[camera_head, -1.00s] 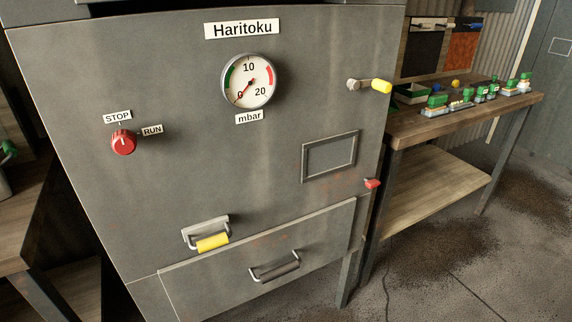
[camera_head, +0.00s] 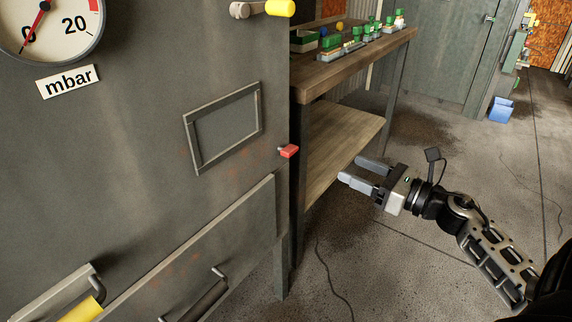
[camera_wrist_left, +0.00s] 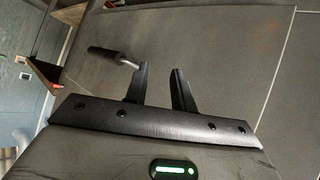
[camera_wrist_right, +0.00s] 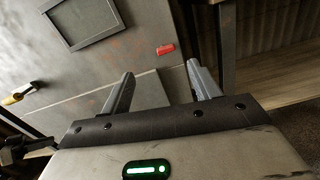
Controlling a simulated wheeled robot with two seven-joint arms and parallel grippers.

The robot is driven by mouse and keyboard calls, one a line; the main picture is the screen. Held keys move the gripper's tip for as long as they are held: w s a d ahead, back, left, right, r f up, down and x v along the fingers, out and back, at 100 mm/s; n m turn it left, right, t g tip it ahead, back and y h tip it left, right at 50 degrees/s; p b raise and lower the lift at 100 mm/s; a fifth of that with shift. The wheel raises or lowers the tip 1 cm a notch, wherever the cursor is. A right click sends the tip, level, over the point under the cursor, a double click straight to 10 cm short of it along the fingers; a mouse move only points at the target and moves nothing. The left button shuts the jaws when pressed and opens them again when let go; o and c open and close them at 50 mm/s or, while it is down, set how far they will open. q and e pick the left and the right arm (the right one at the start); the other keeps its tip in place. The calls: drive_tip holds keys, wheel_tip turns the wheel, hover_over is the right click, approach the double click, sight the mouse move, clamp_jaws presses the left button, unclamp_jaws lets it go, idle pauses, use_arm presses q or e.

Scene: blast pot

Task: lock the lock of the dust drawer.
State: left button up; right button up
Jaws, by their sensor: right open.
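The dust drawer (camera_head: 215,252) is the closed grey panel low on the grey cabinet, with a metal bar handle (camera_head: 208,298). A yellow-gripped latch (camera_head: 85,311) sits above it at the lower left, cut by the frame; yellow also shows in the right wrist view (camera_wrist_right: 20,95). A small red lever (camera_head: 289,151) sits at the cabinet's right edge, above the drawer's corner; the right wrist view shows it too (camera_wrist_right: 166,49). My right gripper (camera_head: 350,168) is open and empty, right of the red lever. My left gripper (camera_wrist_left: 158,70) is open and empty, facing grey panels.
A wooden bench (camera_head: 345,62) with a lower shelf (camera_head: 345,135) stands beside the cabinet, behind my right gripper. A yellow-tipped lever (camera_head: 280,8) juts from the cabinet above. A dark rod (camera_wrist_left: 112,55) juts near my left fingers. Floor at right is mostly clear, with a cable.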

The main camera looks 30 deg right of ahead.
sight(294, 152)
drive_tip(key=shift+n, duration=0.7)
drive_tip(key=f+x, duration=0.1)
drive_tip(key=x, duration=0.9)
drive_tip(key=f+x, duration=0.1)
drive_tip(key=x, duration=0.5)
drive_tip(key=shift+w+d+f+b, duration=0.25)
drive_tip(key=shift+f+b, duration=0.1)
drive_tip(key=shift+b, duration=0.05)
use_arm(q)
drive_tip(key=shift+w+d+f, duration=0.15)
drive_tip(key=shift+w+f, duration=0.05)
drive_tip(key=shift+f, duration=0.35)
drive_tip(key=shift+w+d+f, duration=0.1)
drive_tip(key=shift+w+f, duration=0.05)
drive_tip(key=shift+f, duration=0.4)
use_arm(e)
drive_tip(key=c, duration=1)
